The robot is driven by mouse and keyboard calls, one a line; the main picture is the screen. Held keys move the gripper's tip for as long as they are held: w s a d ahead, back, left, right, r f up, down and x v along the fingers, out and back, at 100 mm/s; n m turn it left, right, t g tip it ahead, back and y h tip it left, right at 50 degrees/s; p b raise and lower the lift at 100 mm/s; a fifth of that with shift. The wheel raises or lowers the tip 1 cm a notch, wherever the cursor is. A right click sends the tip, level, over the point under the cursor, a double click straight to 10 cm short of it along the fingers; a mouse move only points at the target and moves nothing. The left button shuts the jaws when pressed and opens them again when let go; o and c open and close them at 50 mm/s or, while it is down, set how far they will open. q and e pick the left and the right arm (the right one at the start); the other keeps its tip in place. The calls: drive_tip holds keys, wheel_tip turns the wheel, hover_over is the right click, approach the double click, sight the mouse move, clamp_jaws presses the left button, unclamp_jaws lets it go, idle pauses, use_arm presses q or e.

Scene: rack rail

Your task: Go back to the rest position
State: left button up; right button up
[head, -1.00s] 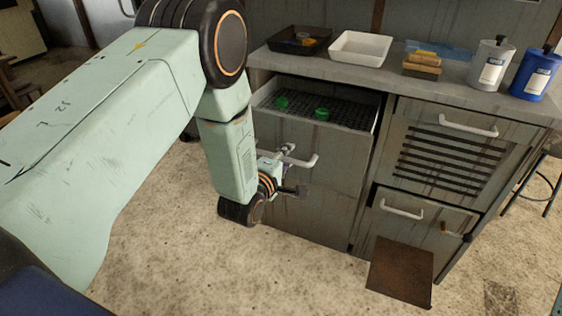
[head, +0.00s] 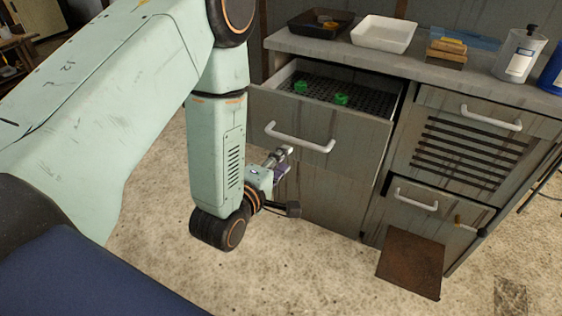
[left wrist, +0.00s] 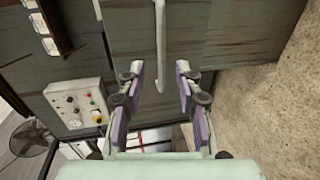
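My left gripper (left wrist: 159,85) is open and empty in the left wrist view, its two purple-lined fingers spread apart. In the head view it (head: 287,158) is small and partly hidden by its own wrist, in front of the cabinet's upper left drawer (head: 345,145). The white drawer handle (head: 300,138) stands clear of the fingers in the head view; a white handle also shows beyond the fingertips in the left wrist view (left wrist: 160,45). The drawer is pulled open, with two green things (head: 341,99) on its dark mesh bottom. My right gripper is in neither view.
The counter (head: 400,62) holds a black tray (head: 320,24), a white tray (head: 384,35), a sponge-like stack (head: 447,52) and bottles (head: 519,55). A brown panel (head: 410,264) sticks out low at the right. Bare floor (head: 300,270) lies in front of the cabinet.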

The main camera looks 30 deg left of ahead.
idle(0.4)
use_arm(q)
drive_tip(key=s+f+m+g, duration=0.7)
drive_tip(key=s+f+m, duration=0.2)
drive_tip(key=f+m, duration=0.15)
drive_tip(key=s+f+m+g, duration=0.3)
drive_tip(key=s+f+g, duration=0.1)
drive_tip(key=s, duration=0.7)
drive_tip(key=s+f+m+g, duration=0.3)
drive_tip(key=s+f+g, duration=0.1)
drive_tip(key=s, duration=0.7)
drive_tip(key=shift+s+f+m+g+y, duration=0.25)
drive_tip(key=shift+f+m+g+y, duration=0.1)
drive_tip(key=shift+f, duration=0.2)
